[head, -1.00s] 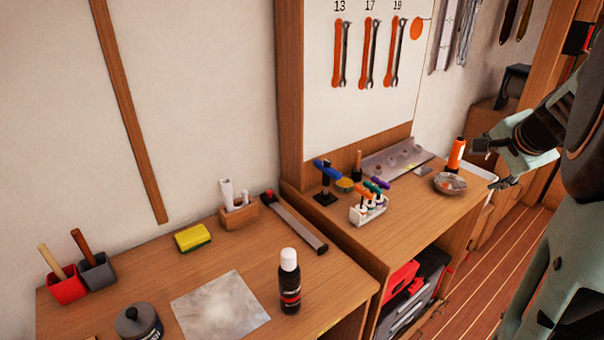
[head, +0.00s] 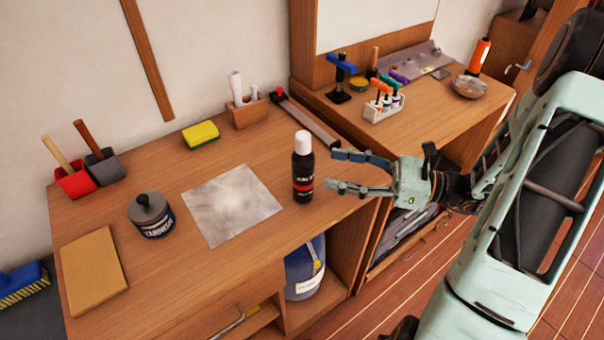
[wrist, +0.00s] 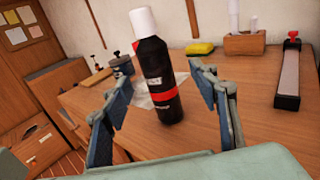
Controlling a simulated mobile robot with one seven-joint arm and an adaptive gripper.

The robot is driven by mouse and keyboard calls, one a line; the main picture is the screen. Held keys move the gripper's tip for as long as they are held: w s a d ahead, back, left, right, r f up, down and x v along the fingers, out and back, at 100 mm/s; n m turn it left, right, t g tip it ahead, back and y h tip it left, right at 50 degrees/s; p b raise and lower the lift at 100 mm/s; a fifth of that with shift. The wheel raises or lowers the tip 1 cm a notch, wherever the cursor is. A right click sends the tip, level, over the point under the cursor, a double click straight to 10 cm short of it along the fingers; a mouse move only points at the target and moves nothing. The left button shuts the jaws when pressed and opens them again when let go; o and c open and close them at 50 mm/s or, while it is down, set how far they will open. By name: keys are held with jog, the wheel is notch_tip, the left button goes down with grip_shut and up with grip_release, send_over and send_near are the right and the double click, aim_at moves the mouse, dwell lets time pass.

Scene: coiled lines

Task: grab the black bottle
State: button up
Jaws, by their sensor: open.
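The black bottle (head: 303,176) has a white cap and a red band. It stands upright near the right front part of the wooden workbench, beside a grey square sheet. My gripper (head: 346,171) is open, just right of the bottle in the head view, with its fingers pointing at it. In the wrist view the bottle (wrist: 153,85) stands ahead, between the two open fingers (wrist: 163,90) as seen from there. The fingers do not appear to touch it.
A grey sheet (head: 231,204) lies left of the bottle, with a varnish tin (head: 152,217) beyond it. A second bench (head: 440,100) with small tools stands to the right.

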aim_at(306, 163)
jog(key=x, duration=0.7)
jog(key=shift+s+a+r, duration=0.2)
jog(key=shift+s+r, duration=0.15)
jog(key=shift+r, duration=0.05)
jog(key=shift+w+a, duration=0.2)
jog(key=shift+a, duration=0.25)
jog(key=c, duration=1.5)
